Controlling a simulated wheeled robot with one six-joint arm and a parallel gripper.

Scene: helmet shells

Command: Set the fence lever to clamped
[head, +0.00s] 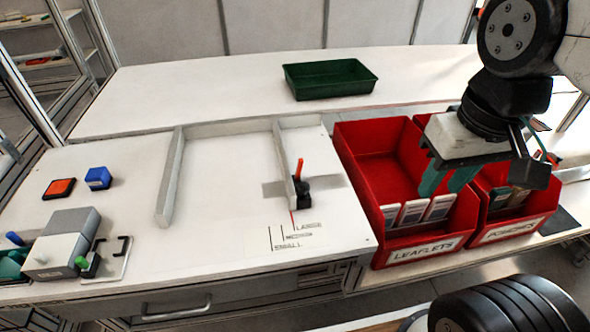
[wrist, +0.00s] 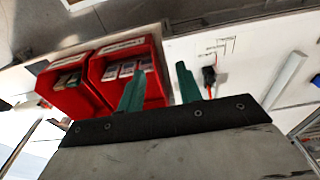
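The fence lever (head: 299,168) is an orange-red handle on a black base (head: 303,190), at the right fence rail on the white worktop. In the head view the handle stands roughly upright. In the wrist view the lever's black base (wrist: 208,75) shows small, beyond the fingertips. The right fence rail (head: 283,165) runs beside it. My gripper (head: 448,182) has green fingers, apart and empty, above the red bins to the right of the lever. The fingers also show in the wrist view (wrist: 157,82). The lever's exact setting cannot be told.
Red bins marked LEAFLETS (head: 420,247) and a second red bin (head: 515,228) stand right of the worktop. A green tray (head: 330,80) sits behind. A left rail (head: 170,180), blue block (head: 98,178) and grey device (head: 62,243) are left. The worktop between the rails is clear.

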